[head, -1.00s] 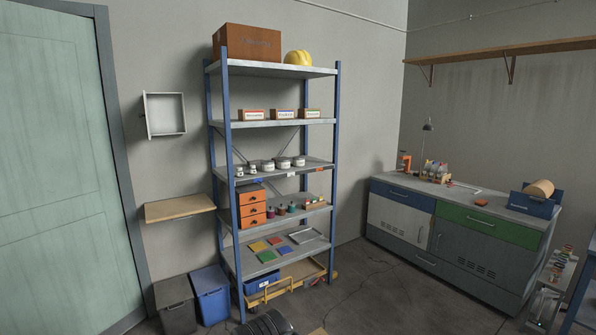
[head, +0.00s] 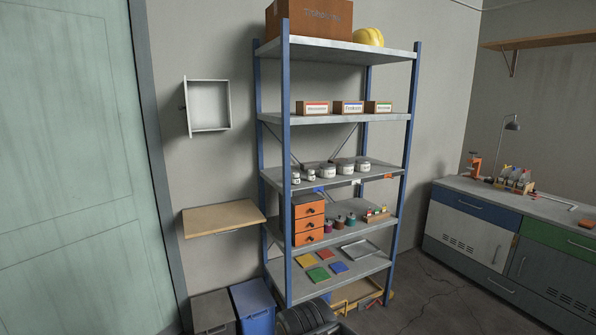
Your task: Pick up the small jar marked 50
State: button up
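A row of white jars with dark lids stands on the middle board of the blue-post shelf rack (head: 383,173). Two small jars are at the left end of the row: the leftmost one (head: 296,177) is close to the front left post, and another small jar (head: 311,175) stands just right of it. Larger jars (head: 345,167) stand to their right. The marks on the jars are too small to read, so I cannot tell which one says 50. My gripper is not in view.
Label-fronted boxes (head: 348,107) stand on the board above. Orange drawers (head: 308,224) and small bottles are below. Lidded bins (head: 253,305) and a black tyre (head: 305,318) lie at the rack's foot. A wooden wall ledge (head: 223,218) juts out at left. A workbench (head: 480,235) stands right.

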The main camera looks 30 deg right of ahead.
aim_at(310, 177)
jog(key=i, duration=2)
